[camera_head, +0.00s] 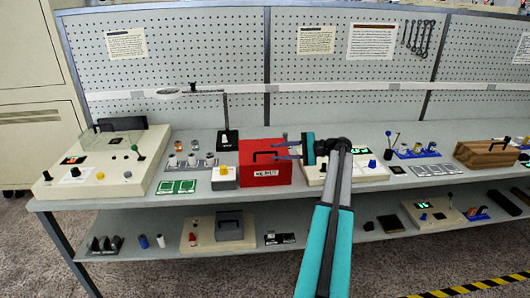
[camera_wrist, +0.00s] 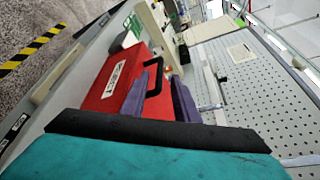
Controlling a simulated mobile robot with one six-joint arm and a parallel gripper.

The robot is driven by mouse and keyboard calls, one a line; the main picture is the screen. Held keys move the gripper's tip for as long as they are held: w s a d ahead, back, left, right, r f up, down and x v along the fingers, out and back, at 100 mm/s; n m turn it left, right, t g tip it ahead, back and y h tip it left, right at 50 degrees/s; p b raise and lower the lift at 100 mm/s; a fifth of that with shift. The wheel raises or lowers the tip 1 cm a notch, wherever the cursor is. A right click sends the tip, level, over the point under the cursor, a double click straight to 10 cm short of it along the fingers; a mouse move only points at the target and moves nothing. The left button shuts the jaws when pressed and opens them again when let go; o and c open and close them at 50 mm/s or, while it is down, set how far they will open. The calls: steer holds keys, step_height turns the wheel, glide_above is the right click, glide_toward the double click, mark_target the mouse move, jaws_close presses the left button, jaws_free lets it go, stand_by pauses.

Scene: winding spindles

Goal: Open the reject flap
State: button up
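The reject bin is a red box (camera_head: 253,164) on the bench top, with a white label on its lower front that seems to read REJECT. A dark handle (camera_head: 262,156) is on its face. The box (camera_wrist: 112,92) and its black handle (camera_wrist: 158,72) also show in the wrist view. The flap looks closed. My gripper (camera_head: 279,147) is at the right end of the box, its two fingers apart and pointing left. In the wrist view my gripper (camera_wrist: 166,76) has its fingers near the handle, with nothing visibly held. I cannot tell whether they touch it.
A control panel (camera_head: 345,168) is close on the right, partly behind my arm.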

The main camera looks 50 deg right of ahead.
mark_target(270, 152)
steer(key=shift+p+x, duration=0.65)
steer(key=shift+x, duration=2.15)
jaws_close()
